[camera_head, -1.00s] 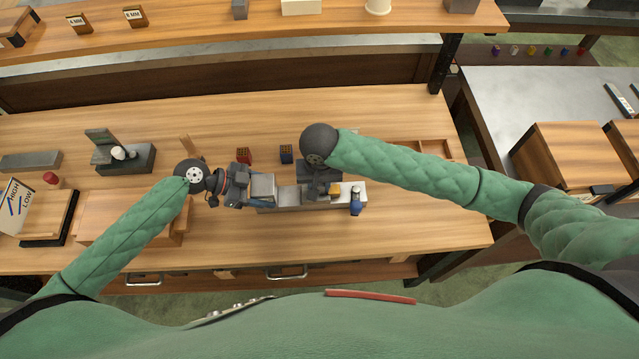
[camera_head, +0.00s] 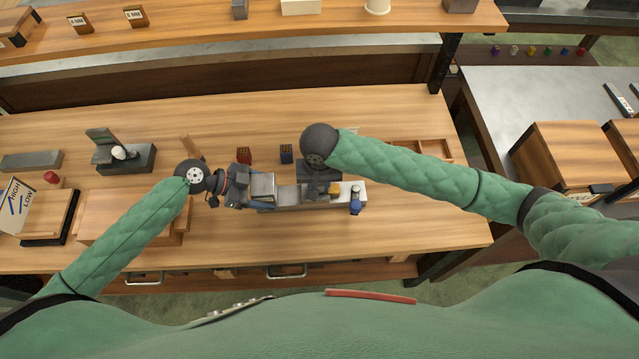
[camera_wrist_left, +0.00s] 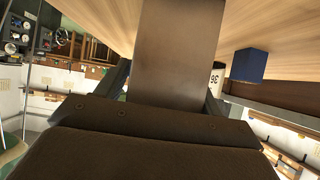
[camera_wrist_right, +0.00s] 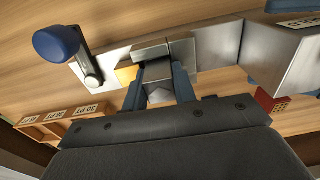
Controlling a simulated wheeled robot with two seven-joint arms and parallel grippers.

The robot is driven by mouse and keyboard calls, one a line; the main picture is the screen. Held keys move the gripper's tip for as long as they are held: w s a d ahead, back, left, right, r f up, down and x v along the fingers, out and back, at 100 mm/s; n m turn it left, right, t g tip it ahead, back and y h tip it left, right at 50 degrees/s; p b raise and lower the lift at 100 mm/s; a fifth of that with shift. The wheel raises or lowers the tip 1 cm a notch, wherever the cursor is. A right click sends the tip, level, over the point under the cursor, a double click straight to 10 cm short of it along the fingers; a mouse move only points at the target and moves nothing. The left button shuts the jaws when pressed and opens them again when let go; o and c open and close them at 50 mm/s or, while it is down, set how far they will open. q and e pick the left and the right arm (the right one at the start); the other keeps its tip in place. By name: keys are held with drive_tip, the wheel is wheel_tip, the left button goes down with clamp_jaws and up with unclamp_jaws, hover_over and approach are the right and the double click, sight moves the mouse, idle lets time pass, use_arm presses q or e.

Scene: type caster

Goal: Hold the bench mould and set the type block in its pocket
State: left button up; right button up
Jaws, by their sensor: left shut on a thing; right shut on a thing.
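The bench mould (camera_head: 289,196) is a long grey metal body on the wooden bench, with a blue-knobbed lever (camera_head: 355,205) at its right end. My left gripper (camera_head: 252,190) is shut on the large metal block at its left end. That block (camera_wrist_left: 180,50) fills the space between the fingers in the left wrist view. My right gripper (camera_wrist_right: 158,88) is shut on a small metal type block (camera_wrist_right: 157,72), right at the mould's middle beside a brass-coloured part (camera_wrist_right: 125,75). The fingers hide how deep the type block sits in the pocket.
A red block (camera_head: 244,155) and a blue block (camera_head: 286,153) stand behind the mould. A grey stand (camera_head: 125,158) is further left, near a wooden box (camera_head: 110,222). A compartment tray (camera_head: 425,150) lies behind my right arm. The bench right of the mould is clear.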

drive_tip(key=f, duration=0.1)
drive_tip(key=s+f, duration=0.1)
drive_tip(key=shift+d+f, duration=0.2)
drive_tip(key=shift+f, duration=0.2)
drive_tip(key=o, duration=0.8)
drive_tip(key=shift+o, duration=0.3)
drive_tip(key=shift+w+a+r, duration=0.1)
drive_tip(key=shift+w+r, duration=0.05)
drive_tip(key=shift+r, duration=0.4)
drive_tip(key=shift+o, duration=0.7)
wheel_tip(320, 180, up, 14)
drive_tip(key=shift+w+f+p, duration=0.15)
drive_tip(key=shift+p, duration=0.15)
